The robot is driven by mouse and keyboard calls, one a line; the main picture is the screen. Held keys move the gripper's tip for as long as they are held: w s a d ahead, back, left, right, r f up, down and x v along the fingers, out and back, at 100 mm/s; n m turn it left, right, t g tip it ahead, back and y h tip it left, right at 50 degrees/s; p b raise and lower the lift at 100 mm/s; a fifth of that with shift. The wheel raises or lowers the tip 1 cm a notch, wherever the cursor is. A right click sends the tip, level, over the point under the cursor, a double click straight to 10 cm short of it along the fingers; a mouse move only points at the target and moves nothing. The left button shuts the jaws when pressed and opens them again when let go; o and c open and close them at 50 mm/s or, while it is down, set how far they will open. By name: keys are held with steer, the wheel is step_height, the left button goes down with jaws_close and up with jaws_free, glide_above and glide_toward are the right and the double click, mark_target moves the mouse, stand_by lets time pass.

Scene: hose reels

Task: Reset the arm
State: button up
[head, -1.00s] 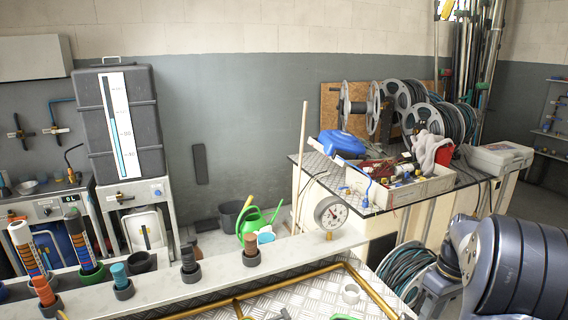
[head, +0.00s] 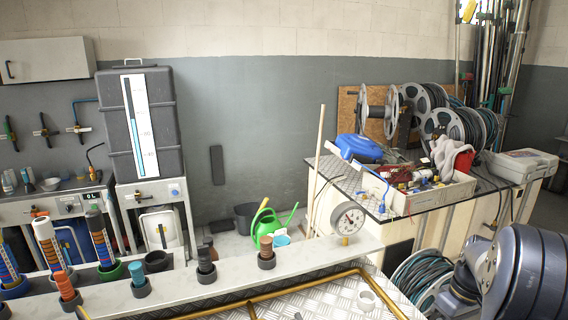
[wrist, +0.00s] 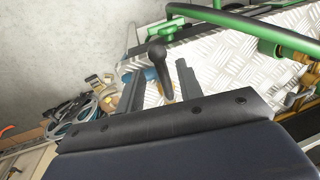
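My gripper (wrist: 160,67) shows in the wrist view with its two dark fingers standing apart, so it is open. A black lever-like handle (wrist: 158,58) shows in the gap between the fingers. I cannot tell how far beyond them it lies, and nothing looks clamped. In the head view my arm shows only as dark rounded links (head: 520,275) at the lower right edge. The gripper itself is out of that view.
A bench (head: 345,190) with a crate of tools (head: 440,197) stands at the right, hose reels (head: 440,125) behind it. A ledge (head: 230,270) with ringed tubes crosses the front. Green pipes (wrist: 240,22) and a tread-plate surface (wrist: 225,65) show near my gripper.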

step_height(320, 180, up, 10)
steer(key=d+f, duration=0.1)
steer(key=d, duration=0.1)
steer(key=f, duration=0.3)
steer(key=a+f, duration=0.1)
steer(key=f, duration=0.2)
steer(key=a+f, duration=0.1)
steer(key=f, duration=0.2)
steer(key=shift+s+a+f, duration=0.1)
steer(key=shift+s+f, duration=0.05)
steer(key=shift+f, duration=0.2)
steer(key=shift+a+f, duration=0.1)
steer(key=shift+f, duration=0.1)
steer(key=shift+s+a+m, duration=0.1)
steer(key=shift+a+m, duration=0.25)
steer(key=shift+m, duration=0.55)
steer(key=shift+r, duration=0.15)
